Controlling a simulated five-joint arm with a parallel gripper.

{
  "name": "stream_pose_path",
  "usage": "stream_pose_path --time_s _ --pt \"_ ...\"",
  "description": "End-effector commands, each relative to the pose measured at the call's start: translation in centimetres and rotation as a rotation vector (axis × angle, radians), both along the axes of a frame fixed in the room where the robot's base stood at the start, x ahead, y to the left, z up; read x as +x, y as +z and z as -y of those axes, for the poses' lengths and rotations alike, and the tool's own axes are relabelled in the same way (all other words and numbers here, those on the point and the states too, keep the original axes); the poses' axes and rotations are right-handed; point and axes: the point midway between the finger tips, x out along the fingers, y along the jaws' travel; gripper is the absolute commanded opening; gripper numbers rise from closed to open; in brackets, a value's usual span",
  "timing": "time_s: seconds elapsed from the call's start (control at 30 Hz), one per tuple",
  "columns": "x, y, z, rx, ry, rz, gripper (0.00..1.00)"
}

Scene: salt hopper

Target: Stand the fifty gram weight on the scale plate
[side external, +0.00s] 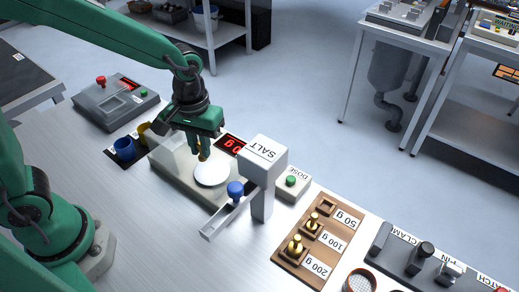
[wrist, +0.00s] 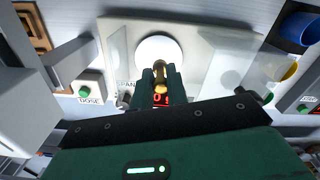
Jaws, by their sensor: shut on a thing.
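My gripper (side external: 204,152) is over the back edge of the scale's round white plate (side external: 212,174). It is shut on a small brass weight, the fifty gram weight (wrist: 160,70), which shows between the fingertips in the wrist view. The plate also shows in the wrist view (wrist: 158,48), just beyond the weight. The fingers hide part of the weight, and I cannot tell whether its foot touches the plate. The scale's red display (side external: 232,145) appears to read 0 g.
The salt hopper (side external: 264,155) stands close to the right of the plate, its chute and blue knob (side external: 235,189) in front. A clear shield (side external: 172,154) stands at the left. The wooden weight block (side external: 300,254) has an empty 50 g socket and brass weights at 100 g and 200 g.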

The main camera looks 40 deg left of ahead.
Motion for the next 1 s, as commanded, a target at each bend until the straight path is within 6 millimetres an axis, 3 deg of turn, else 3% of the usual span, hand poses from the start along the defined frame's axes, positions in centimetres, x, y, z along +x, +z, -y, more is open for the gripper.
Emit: stream_pose_path --time_s 0.27,0.57,0.8,1.0 --pt "1.8 -1.6 -1.9 0.000 0.002 0.000 0.00" --pt "1.9 -2.1 -2.0 0.001 0.000 -0.001 0.00" --pt "1.9 -4.7 -2.0 0.000 0.000 -0.002 0.00" --pt "1.9 -5.7 -2.0 0.000 0.000 -0.001 0.00"
